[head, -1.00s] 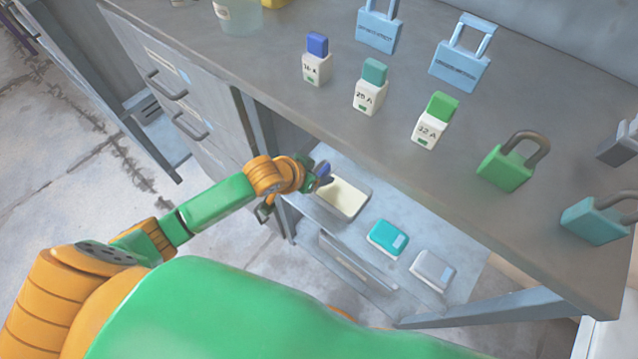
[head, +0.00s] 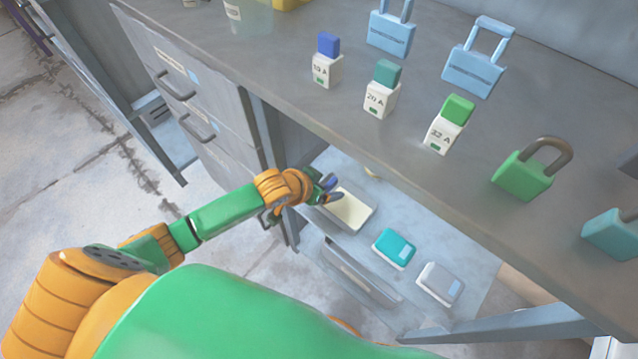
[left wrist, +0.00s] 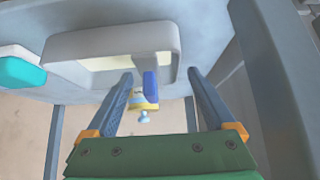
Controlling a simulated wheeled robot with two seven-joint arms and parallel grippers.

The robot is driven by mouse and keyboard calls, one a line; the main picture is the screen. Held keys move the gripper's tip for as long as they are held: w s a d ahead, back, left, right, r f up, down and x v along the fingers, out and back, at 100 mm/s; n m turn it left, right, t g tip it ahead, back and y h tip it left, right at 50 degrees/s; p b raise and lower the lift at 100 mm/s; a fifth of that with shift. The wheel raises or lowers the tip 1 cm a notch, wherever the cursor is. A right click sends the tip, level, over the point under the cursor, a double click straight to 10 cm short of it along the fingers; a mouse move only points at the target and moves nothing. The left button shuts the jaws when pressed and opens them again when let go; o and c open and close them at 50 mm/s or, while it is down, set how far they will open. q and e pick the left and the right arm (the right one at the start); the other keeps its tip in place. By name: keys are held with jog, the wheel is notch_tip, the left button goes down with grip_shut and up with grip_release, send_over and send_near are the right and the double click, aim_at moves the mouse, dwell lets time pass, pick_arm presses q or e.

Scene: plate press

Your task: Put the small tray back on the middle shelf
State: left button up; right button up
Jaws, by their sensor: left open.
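The small tray (head: 352,213), cream inside with a grey rim, rests on the shelf below the worktop. In the left wrist view the tray (left wrist: 75,46) lies just beyond my fingertips. My left gripper (head: 329,188) is at the tray's near left end, with its jaws apart. In the left wrist view the open fingers (left wrist: 160,76) stand either side of a small blue piece (left wrist: 151,85) at the tray's edge. I cannot tell whether they touch the tray or whether the blue piece belongs to it. My right gripper is not in view.
A teal case (head: 395,248) and a grey case (head: 440,284) lie beside the tray on the shelf. The worktop (head: 290,75) overhangs it, with padlocks such as a green one (head: 522,176) and small labelled blocks. Drawers (head: 190,100) stand left of the shelf opening.

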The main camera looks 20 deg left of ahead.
pick_arm(q)
jog(key=p+v, duration=0.4)
jog(key=v, duration=0.7)
jog(key=shift+r, duration=0.3)
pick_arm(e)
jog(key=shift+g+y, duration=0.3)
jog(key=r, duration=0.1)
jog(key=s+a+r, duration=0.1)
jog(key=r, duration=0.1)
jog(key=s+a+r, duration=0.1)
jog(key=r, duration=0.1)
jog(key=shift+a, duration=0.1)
pick_arm(q)
jog(key=shift+s, duration=0.15)
